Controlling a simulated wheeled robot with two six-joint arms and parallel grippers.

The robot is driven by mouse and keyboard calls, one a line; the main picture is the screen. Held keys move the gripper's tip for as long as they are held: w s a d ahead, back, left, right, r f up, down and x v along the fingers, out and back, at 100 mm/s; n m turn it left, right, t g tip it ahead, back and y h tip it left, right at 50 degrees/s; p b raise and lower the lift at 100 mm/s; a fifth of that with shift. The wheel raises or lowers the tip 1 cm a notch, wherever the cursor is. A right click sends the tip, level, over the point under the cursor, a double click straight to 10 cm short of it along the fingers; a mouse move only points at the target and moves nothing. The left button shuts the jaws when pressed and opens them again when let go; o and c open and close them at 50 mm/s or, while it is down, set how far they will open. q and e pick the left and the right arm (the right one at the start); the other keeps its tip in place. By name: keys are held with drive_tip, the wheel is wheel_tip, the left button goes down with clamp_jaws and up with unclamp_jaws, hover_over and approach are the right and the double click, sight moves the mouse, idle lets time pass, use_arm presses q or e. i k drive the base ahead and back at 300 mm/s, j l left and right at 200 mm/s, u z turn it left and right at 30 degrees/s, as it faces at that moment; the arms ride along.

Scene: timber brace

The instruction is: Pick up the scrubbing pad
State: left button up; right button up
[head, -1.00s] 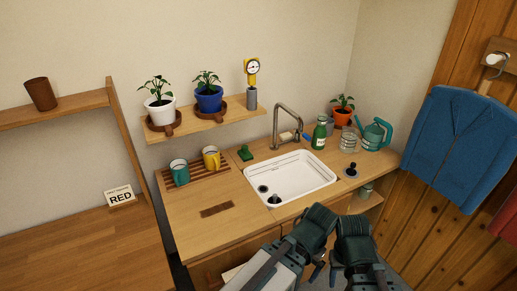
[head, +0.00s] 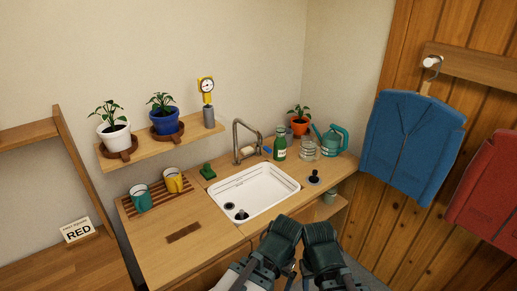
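A small dark green item (head: 208,171), which looks like the scrubbing pad, lies on the wooden counter by the back left corner of the white sink (head: 258,190). My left gripper (head: 284,232) and my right gripper (head: 319,235) are side by side in front of the sink, at the bottom of the head view. Both are well apart from the green item. I see them from behind, so their fingers are hidden.
A teal mug (head: 140,198) and a yellow mug (head: 173,181) stand on a slatted rack left of the green item. The faucet (head: 236,141) rises behind the sink. A green bottle (head: 280,148), glass jars (head: 308,149) and a watering can (head: 333,142) stand at the right.

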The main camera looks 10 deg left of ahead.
sight(207, 172)
drive_tip(key=j+u, duration=0.4)
drive_tip(key=i+j+u, duration=0.1)
drive_tip(key=u, duration=0.25)
drive_tip(key=i+j+u, duration=0.15)
drive_tip(key=j+u, duration=0.25)
drive_tip(key=i+j+u, duration=0.1)
drive_tip(key=u, duration=0.25)
drive_tip(key=j, duration=0.1)
